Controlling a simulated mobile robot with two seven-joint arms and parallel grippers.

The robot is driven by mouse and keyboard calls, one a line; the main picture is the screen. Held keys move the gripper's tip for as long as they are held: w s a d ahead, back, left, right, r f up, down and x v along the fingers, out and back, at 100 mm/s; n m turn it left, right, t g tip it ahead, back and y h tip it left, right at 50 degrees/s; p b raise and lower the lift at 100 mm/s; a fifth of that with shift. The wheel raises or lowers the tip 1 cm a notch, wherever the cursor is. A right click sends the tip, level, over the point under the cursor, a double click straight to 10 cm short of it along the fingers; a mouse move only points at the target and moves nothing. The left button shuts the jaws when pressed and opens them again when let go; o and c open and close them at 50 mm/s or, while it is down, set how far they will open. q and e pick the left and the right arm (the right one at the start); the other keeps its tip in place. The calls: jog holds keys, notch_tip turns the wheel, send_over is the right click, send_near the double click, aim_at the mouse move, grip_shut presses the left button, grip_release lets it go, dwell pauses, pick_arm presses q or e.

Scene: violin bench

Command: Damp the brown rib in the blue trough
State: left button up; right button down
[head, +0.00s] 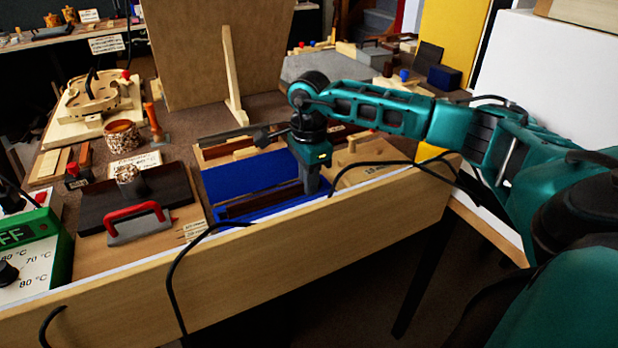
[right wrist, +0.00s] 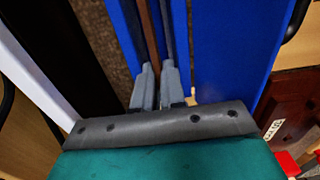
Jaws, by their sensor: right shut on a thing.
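The blue trough (head: 266,211) lies along the front edge of the bench in the head view. The brown rib (head: 258,200) shows as a dark red-brown strip lying along it. My right gripper (head: 311,188) points down at the trough's right end, shut on the rib. In the right wrist view, the fingers (right wrist: 156,85) close on the brown rib (right wrist: 149,35), which runs between the blue trough walls (right wrist: 180,30). The rib's gripped end is hidden by the fingers, and I cannot tell how deep it sits. My left gripper is out of view.
A wide blue panel (head: 242,174) adjoins the trough. Left of it stands a dark plate with a red-handled tool (head: 137,219). A green temperature box (head: 38,247) is at far left. A wooden block with pegs (head: 360,172) is right of the gripper. A tall board (head: 215,50) stands behind.

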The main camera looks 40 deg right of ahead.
jog(key=shift+s+f, duration=0.1)
jog(key=shift+f, duration=0.25)
jog(key=c, duration=1.3)
grip_release()
jog(key=shift+o, duration=0.4)
jog(key=shift+r, duration=0.2)
jog(key=shift+o, duration=0.5)
notch_tip(320, 180, up, 13)
jog(key=p, duration=0.2)
jog(key=shift+a+p, duration=0.1)
jog(key=shift+p, duration=0.2)
